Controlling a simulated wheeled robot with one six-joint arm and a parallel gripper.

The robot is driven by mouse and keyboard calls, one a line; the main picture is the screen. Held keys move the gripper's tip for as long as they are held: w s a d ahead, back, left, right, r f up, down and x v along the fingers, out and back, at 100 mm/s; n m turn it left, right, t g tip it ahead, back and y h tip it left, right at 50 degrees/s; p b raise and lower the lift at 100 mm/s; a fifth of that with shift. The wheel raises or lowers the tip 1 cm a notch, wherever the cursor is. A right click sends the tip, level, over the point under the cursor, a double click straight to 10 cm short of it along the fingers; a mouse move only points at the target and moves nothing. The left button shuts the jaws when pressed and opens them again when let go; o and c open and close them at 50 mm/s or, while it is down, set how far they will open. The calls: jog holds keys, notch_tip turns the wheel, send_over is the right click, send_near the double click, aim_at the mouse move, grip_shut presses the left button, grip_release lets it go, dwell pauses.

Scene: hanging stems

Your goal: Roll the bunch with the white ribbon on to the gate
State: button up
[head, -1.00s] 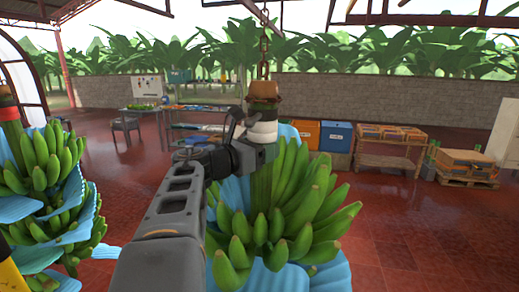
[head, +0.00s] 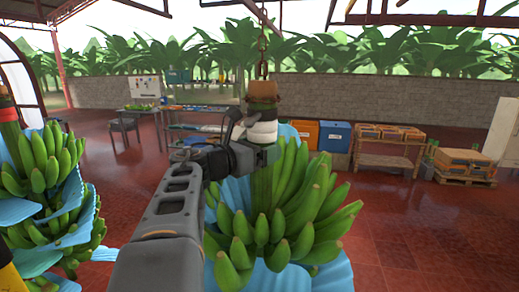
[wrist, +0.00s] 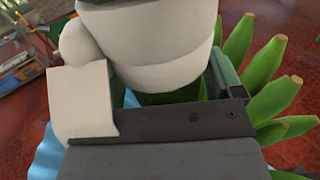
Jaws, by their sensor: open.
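The bunch with the white ribbon (head: 290,210) hangs upright from a chain (head: 263,50), with green bananas and blue sheets between its hands. The white ribbon (head: 263,132) wraps its stem below a brown cap (head: 263,91). My gripper (head: 243,140) is open at the left side of the stem, at ribbon height. In the wrist view the white ribbon (wrist: 150,40) fills the top middle, close to my gripper, with bananas (wrist: 238,60) at the right. I cannot tell whether my fingers touch the stem. The gate is not identifiable in these views.
Another green bunch (head: 45,160) with blue sheets and a red band (head: 8,115) hangs close at the left. Behind are tables, an orange bin (head: 304,134), a blue bin (head: 335,136), a wooden bench (head: 390,150) and a pallet (head: 464,165). Red floor at the right is clear.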

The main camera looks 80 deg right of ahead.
jog(key=b, duration=0.3)
send_over(212, 196)
jog(key=shift+w, duration=0.1)
dwell(0.3)
dwell(0.5)
